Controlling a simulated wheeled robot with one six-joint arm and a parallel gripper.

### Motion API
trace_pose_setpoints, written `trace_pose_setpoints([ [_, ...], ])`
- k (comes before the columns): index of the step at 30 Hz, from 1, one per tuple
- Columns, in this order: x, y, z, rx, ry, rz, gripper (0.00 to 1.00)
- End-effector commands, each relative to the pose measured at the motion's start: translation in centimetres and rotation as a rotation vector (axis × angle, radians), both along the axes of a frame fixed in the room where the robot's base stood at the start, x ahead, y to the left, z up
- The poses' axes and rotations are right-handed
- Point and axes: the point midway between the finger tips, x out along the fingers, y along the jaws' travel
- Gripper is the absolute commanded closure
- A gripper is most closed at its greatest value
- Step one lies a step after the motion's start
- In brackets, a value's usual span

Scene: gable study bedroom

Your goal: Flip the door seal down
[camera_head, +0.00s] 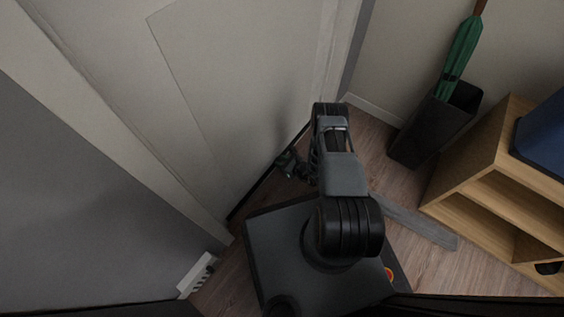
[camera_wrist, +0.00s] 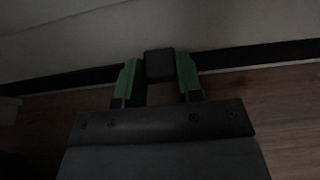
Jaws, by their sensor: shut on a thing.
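The door (camera_head: 235,85) is a pale panel standing at the upper middle of the head view. The door seal (camera_head: 256,190) is a thin black strip along its bottom edge. In the wrist view the seal (camera_wrist: 262,54) runs across the picture, just above the wooden floor. A dark square block (camera_wrist: 159,65) stands out at the strip's middle, between my green fingers. My gripper (camera_wrist: 159,76) is shut on this block, with a finger against each side. In the head view my gripper (camera_head: 288,162) is low at the door's foot, small and partly hidden by my arm.
A wooden shelf unit (camera_head: 480,190) stands at the right, with a dark umbrella bin (camera_head: 430,125) holding a green umbrella (camera_head: 462,50) behind it. A grey plank-like strip (camera_head: 415,220) lies on the floor right of my base. A white slotted piece (camera_head: 196,275) is at lower left.

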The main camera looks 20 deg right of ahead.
Motion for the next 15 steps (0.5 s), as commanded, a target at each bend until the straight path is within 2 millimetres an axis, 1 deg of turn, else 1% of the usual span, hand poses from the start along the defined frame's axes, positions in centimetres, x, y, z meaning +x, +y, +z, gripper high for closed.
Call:
trace_pose_setpoints([
  [1, -0.05, 0.01, -0.01, 0.001, 0.001, 0.001, 0.78],
  [8, -0.09, -0.05, -0.01, 0.001, 0.001, 0.0, 1.0],
  [12, -0.11, -0.09, -0.05, 0.001, 0.002, -0.002, 1.0],
  [15, -0.12, -0.11, -0.76, 0.001, 0.002, -0.002, 1.0],
])
